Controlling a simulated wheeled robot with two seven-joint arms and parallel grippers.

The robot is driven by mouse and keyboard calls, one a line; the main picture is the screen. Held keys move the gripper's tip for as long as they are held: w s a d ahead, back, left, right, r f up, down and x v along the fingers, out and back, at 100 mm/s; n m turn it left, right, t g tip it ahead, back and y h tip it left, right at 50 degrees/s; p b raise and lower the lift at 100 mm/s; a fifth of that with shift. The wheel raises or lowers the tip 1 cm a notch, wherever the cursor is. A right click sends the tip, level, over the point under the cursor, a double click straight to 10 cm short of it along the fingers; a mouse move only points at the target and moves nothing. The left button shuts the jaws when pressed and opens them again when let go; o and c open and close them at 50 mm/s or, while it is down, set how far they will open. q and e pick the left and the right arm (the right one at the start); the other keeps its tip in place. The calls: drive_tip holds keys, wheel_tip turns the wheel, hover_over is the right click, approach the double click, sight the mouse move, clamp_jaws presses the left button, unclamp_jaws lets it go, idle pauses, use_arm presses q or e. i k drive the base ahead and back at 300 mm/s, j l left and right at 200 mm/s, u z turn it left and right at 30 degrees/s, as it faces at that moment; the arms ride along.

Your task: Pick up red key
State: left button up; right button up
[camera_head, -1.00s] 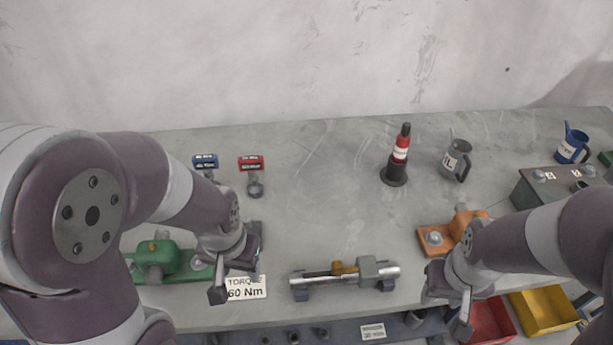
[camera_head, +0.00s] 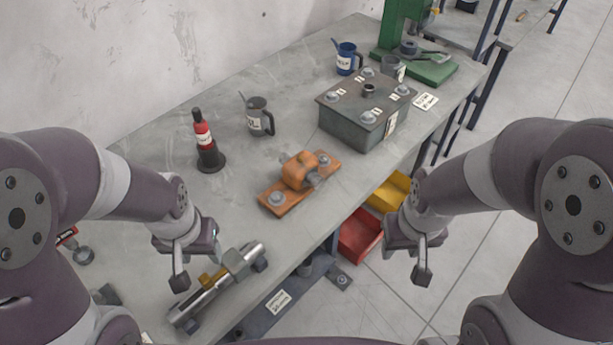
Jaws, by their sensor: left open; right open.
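The red key (camera_head: 68,237) lies on the grey table at the far left, its red labelled head partly hidden behind my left arm. A round grey ring part (camera_head: 84,255) shows at its lower end. My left gripper (camera_head: 196,258) is open and empty, to the right of the red key and apart from it, near the metal cylinder fixture. My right gripper (camera_head: 411,260) is open and empty, past the table's front edge over the floor.
A metal cylinder fixture (camera_head: 217,286) lies by my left gripper. An orange clamp block (camera_head: 299,170), red-and-black bottle (camera_head: 205,145), grey mug (camera_head: 259,117), metal box (camera_head: 347,121) and blue mug (camera_head: 346,60) stand on the table (camera_head: 168,125). Red (camera_head: 360,236) and yellow (camera_head: 388,191) bins sit below the edge.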

sight(82, 255)
drive_tip(key=u, duration=1.85)
drive_tip(key=i+j, duration=0.15)
drive_tip(key=j, duration=0.2)
drive_tip(key=i+j+u, duration=0.1)
drive_tip(key=j, duration=0.3)
drive_tip(key=i+j, duration=0.15)
drive_tip(key=j, duration=0.2)
